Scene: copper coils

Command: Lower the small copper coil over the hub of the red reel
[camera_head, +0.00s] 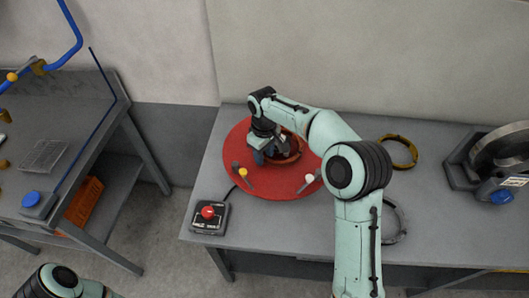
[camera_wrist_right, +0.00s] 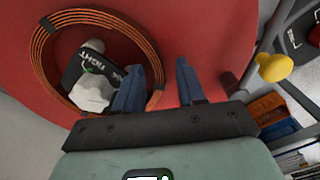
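The red reel (camera_head: 232,150) lies flat on the grey bench; its face also fills much of the right wrist view (camera_wrist_right: 215,30). The small copper coil (camera_wrist_right: 92,14) encircles the dark and pale hub (camera_wrist_right: 90,75) on the reel; in the head view the coil (camera_head: 294,157) is partly hidden. My right gripper (camera_wrist_right: 167,65) is over the coil's near side. Its two fingers stand apart, one inside the ring and one outside, with the coil's rim between them and a visible gap. Whether the coil lies fully flat is unclear. My left gripper is out of view.
Small levers with a yellow knob (camera_head: 243,172) and a white knob (camera_head: 309,178) stand at the reel's edge. A red-button box (camera_head: 208,226), a yellow ring (camera_head: 398,138), a grey ring (camera_head: 401,222) and a machine (camera_head: 462,165) are on the bench.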

